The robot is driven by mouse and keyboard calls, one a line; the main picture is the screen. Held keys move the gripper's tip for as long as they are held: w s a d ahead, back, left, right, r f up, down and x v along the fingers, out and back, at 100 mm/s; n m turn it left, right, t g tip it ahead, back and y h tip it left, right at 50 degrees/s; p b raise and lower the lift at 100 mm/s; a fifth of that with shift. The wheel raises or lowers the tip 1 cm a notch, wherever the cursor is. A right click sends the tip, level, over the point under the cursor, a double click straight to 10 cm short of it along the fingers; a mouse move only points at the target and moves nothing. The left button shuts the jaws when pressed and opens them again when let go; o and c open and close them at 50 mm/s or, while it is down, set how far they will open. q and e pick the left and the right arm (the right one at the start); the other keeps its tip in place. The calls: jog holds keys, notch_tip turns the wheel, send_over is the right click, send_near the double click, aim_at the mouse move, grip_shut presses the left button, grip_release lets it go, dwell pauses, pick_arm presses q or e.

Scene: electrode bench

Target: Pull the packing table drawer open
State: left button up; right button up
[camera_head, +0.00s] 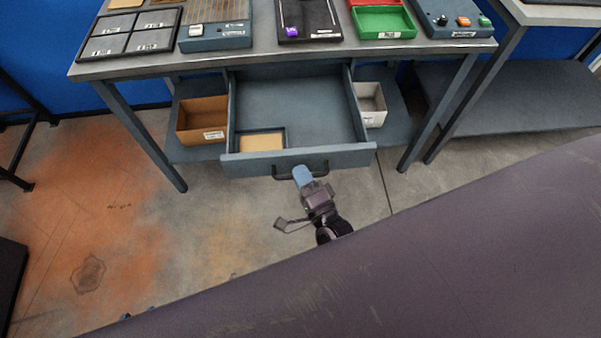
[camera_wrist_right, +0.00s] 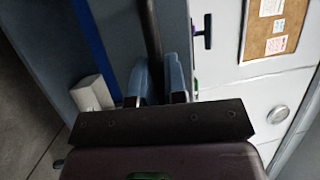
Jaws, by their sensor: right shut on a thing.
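The packing table drawer (camera_head: 300,103) stands pulled out from under the grey table top (camera_head: 270,55). Inside it, a small tray with a tan pad (camera_head: 262,142) lies at the front left, and the rest of its floor is bare. The dark bar handle (camera_head: 318,165) is on the drawer's front panel. My right gripper (camera_head: 302,175) is shut on the handle, with its blue fingers at the bar's middle. In the right wrist view its two fingers (camera_wrist_right: 160,80) close around the dark bar (camera_wrist_right: 152,35). My left gripper is not in view.
On the lower shelf, a brown box (camera_head: 202,118) stands left of the drawer and a white bin (camera_head: 371,103) right of it. A green tray (camera_head: 384,22) and several devices sit on the table top. The floor (camera_head: 170,230) in front is clear. My own arm covers the lower right.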

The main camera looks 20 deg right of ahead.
aim_at(300, 163)
jog(key=shift+w, duration=0.1)
grip_shut()
jog(key=w, duration=0.1)
jog(key=w+d+b, duration=0.1)
jog(key=w, duration=0.1)
jog(key=shift+w+f, duration=0.1)
jog(key=shift+w, duration=0.15)
jog(key=shift+o, duration=1.7)
grip_release()
jog(key=shift+s, duration=0.1)
